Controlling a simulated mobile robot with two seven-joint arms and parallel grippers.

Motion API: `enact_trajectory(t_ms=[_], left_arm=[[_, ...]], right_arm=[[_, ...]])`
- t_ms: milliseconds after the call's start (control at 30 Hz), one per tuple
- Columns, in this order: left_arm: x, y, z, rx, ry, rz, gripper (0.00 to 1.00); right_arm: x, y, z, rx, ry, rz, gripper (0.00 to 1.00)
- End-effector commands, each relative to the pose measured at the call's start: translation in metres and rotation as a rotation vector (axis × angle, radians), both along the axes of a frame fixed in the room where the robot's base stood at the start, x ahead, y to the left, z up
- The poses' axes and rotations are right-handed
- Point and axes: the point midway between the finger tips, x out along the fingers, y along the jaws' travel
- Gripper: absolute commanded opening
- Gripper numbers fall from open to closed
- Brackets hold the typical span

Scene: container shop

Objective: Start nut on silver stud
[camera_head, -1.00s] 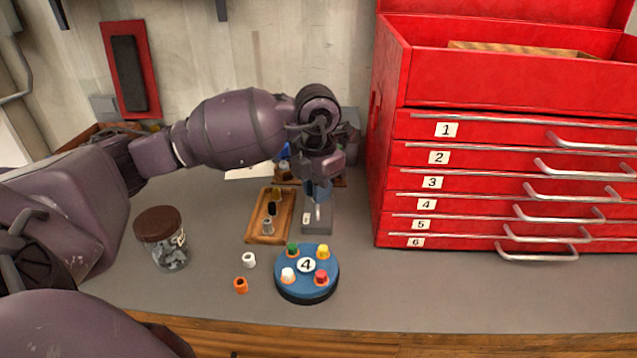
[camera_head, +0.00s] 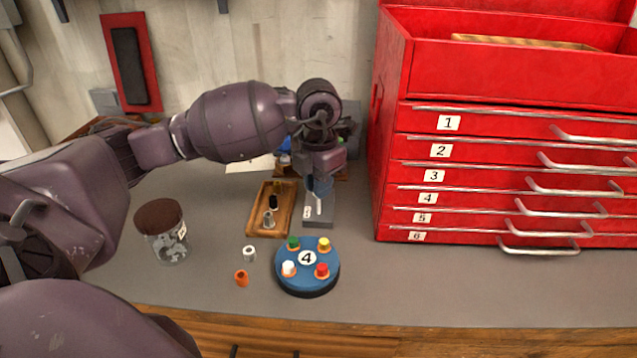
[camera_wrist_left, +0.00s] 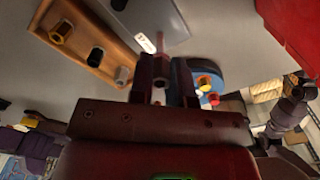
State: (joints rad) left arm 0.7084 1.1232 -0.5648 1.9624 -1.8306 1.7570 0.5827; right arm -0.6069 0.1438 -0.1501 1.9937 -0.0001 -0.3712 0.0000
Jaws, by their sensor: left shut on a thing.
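My left gripper (camera_head: 320,190) points down over a grey block (camera_head: 322,222) with a small label. A thin pale rod (camera_head: 318,206) shows just below the fingertips; I cannot tell whether it stands on the block or is held. In the left wrist view the fingers (camera_wrist_left: 170,85) are close together; what they grip is mostly hidden. A wooden tray (camera_head: 285,226) beside the block holds a gold piece (camera_head: 277,188), a black piece (camera_head: 273,203) and a silver piece (camera_head: 269,220), each upright. I cannot clearly tell studs from nuts. My right gripper is not in view.
A blue disc (camera_head: 307,285) marked 4 carries several coloured pegs. A white piece (camera_head: 249,254) and an orange piece (camera_head: 241,278) stand left of it. A lidded jar (camera_head: 165,245) is at left; a red drawer chest (camera_head: 390,150) at right. The front-right bench is clear.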

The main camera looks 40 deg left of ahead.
Motion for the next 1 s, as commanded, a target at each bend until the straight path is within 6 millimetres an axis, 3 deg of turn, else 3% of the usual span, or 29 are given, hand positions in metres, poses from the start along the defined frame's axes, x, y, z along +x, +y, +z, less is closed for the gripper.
enact_trajectory(t_ms=[633, 1000], left_arm=[[0.0, 0.0, -0.001, 0.0, 0.001, 0.0, 0.0], [0.0, 0.0, -0.006, 0.0, 0.001, 0.0, 0.0]], right_arm=[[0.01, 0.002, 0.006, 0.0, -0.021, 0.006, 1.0], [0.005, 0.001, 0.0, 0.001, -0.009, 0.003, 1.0]])
